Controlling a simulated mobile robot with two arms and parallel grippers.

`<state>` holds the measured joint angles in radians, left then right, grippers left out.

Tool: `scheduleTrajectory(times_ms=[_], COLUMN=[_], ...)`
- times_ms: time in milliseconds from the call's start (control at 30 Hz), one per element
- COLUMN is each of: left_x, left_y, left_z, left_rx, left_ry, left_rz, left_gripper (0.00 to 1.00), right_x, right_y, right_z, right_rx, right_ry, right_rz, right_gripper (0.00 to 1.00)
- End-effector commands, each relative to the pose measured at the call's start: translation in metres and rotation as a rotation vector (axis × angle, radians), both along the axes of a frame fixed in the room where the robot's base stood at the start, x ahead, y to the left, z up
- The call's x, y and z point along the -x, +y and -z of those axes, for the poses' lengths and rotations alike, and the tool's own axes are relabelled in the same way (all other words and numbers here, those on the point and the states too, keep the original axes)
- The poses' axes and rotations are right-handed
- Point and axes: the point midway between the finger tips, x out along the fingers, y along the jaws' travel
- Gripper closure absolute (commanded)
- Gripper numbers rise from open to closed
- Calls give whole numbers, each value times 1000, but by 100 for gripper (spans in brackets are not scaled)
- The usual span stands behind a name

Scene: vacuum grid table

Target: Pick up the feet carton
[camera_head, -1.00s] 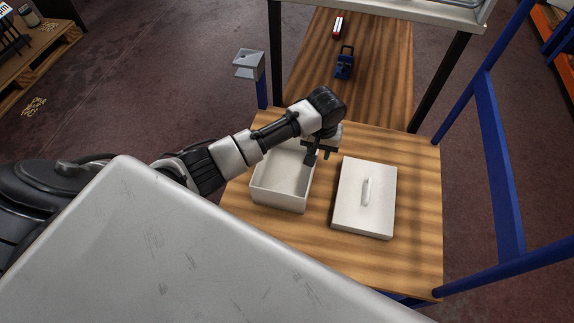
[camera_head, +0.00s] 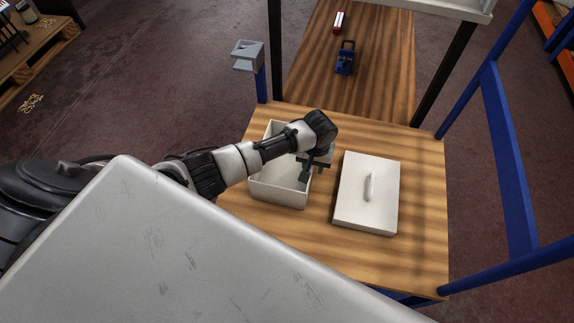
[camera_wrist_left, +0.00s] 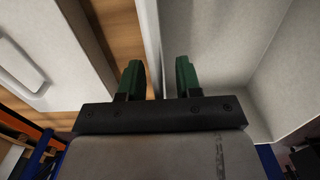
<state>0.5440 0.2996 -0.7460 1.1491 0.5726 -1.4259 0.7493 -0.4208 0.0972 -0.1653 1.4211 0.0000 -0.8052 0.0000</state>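An open white box (camera_head: 278,192) stands on the wooden table and looks empty where I can see in; I take it for the feet carton, though no label shows. My left gripper (camera_head: 306,174) is at the box's right wall, pointing down. In the left wrist view the gripper (camera_wrist_left: 159,78) is open, with green-padded fingers apart. The box wall (camera_wrist_left: 151,40) runs between the fingers, with the box interior on the right. I cannot tell whether a finger touches the wall. My arm hides part of the box. My right gripper is not in view.
A white lid with a handle (camera_head: 352,207) lies just right of the box, with a narrow strip of bare table (camera_head: 322,215) between. Blue frame posts (camera_head: 497,150) stand at the right. A blue object (camera_head: 345,62) and a red one (camera_head: 338,22) lie on the farther wooden surface.

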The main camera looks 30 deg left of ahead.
Motion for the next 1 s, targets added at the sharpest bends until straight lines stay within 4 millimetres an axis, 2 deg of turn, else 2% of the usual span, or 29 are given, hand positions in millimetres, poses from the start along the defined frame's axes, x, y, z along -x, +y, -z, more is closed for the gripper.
scheduleTrajectory(times_ms=[200,433,833,1000], left_x=[0,0,0,0], left_y=[0,0,0,0], left_z=[0,0,-1,-8], left_rx=[0,0,0,1], left_ry=[0,0,0,-1], left_rz=[0,0,0,0], left_gripper=[66,100,100,100], right_x=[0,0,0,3], right_y=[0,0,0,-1], right_z=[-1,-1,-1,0], right_rx=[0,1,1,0], right_ry=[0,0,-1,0], right_rz=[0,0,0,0], right_gripper=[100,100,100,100])
